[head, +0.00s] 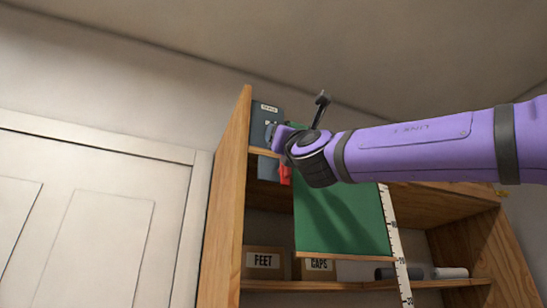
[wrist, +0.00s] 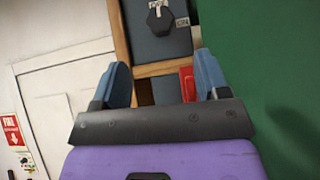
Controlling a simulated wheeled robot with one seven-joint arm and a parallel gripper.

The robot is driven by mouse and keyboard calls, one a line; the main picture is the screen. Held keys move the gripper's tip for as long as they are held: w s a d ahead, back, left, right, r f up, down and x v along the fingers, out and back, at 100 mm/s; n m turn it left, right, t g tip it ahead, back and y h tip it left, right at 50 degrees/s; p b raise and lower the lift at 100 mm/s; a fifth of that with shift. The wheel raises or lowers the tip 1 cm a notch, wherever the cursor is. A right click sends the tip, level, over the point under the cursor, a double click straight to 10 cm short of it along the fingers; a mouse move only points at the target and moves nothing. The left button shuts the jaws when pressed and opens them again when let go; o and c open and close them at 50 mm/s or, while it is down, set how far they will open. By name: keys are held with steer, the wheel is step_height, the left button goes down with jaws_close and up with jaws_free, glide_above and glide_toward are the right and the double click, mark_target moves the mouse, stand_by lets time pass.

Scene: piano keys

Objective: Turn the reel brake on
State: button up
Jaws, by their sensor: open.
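A blue-grey panel (head: 267,111) with a small label is fixed at the upper left of the wooden shelf unit. In the wrist view the panel (wrist: 165,47) carries a dark many-sided knob (wrist: 160,21), which I take to be the reel brake. Small labels sit above and to the right of the knob; I cannot read them surely. My gripper (wrist: 163,75) is open and empty, its two blue fingers spread below the knob and apart from it. In the head view my gripper (head: 279,136) partly covers the panel.
A green board (head: 342,222) hangs in front of the shelves, close to my gripper's right. A red part (head: 285,174) sits below the panel. A wooden side post (head: 226,205) stands left. Boxes marked FEET (head: 264,262) and CAPS (head: 318,266) stand lower.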

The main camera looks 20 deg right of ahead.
steer(key=x, duration=0.9)
steer(key=shift+w+r, duration=0.15)
steer(key=shift+w, duration=0.1)
steer(key=c, duration=0.9)
